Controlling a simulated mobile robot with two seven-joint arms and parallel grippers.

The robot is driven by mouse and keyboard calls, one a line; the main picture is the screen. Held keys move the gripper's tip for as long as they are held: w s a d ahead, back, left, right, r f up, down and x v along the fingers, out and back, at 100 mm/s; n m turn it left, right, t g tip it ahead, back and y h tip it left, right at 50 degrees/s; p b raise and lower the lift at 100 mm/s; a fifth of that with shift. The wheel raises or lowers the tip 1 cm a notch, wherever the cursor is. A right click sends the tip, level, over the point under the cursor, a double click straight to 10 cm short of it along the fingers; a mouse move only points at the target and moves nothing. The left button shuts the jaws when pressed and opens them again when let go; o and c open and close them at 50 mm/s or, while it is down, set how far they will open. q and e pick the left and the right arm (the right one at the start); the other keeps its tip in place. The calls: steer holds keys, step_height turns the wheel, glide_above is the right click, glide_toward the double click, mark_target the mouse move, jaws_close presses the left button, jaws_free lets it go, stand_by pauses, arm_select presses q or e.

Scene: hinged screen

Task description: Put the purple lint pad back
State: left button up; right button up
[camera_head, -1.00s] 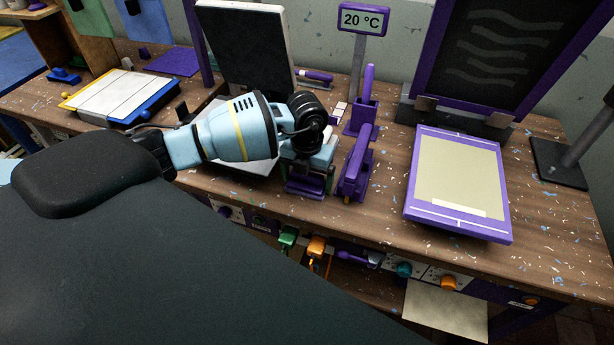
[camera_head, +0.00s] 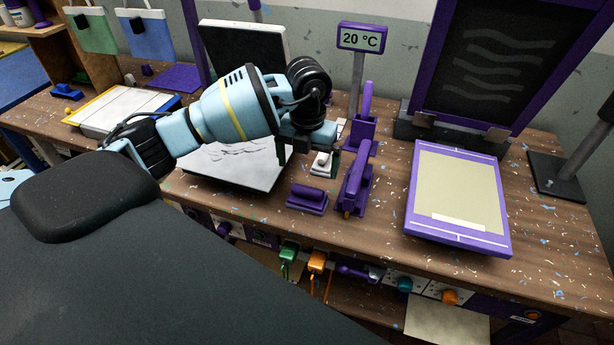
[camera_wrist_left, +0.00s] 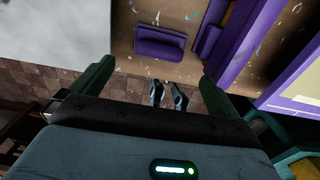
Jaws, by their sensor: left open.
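The purple lint pad (camera_head: 307,198), a small block with a raised grip, lies on the brown bench in front of the white platen. It also shows in the left wrist view (camera_wrist_left: 160,42), ahead of and apart from the fingers. My left gripper (camera_head: 308,152) is open and empty, raised above and behind the pad in the head view. In the left wrist view its two dark green fingers (camera_wrist_left: 156,75) are spread wide with nothing between them. My right gripper is not in view.
A purple holder with a handled tool (camera_head: 354,186) stands just right of the pad; another upright purple tool (camera_head: 365,120) is behind it. A purple-framed screen (camera_head: 457,195) lies at right. A temperature sign (camera_head: 361,38) stands behind.

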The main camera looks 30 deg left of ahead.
arm_select(q)
steer(key=shift+r, duration=0.9)
steer(key=s+d+f+m+g+h, duration=0.1)
steer(key=s+d+f+h, duration=0.25)
steer(key=d, duration=0.45)
steer(key=s+d+f+m+g+h, duration=0.1)
steer(key=s+d+f+m+h, duration=0.2)
steer(key=d, duration=0.5)
steer(key=s+d+r+n+t+h, duration=0.25)
steer(key=d+n+h, duration=0.2)
steer(key=h, duration=0.25)
steer(key=s+d+r+n+t+h, duration=0.2)
steer(key=s+d+r+n+h, duration=0.15)
steer(key=d+h, duration=0.25)
steer(key=a+f+n+t+y, duration=1.15)
steer(key=f+n+t, duration=0.25)
steer(key=n, duration=0.7)
steer(key=s+a+f+n+g+y, duration=0.3)
steer(key=s+f, duration=0.5)
steer(key=s+a+f+n+g+y, duration=0.2)
steer(key=s+f+n+g+y, duration=0.1)
steer(key=s+f, duration=0.4)
steer(key=shift+s+a+f+g, duration=0.4)
steer(key=shift+s+g, duration=0.05)
steer(key=shift+g, duration=0.2)
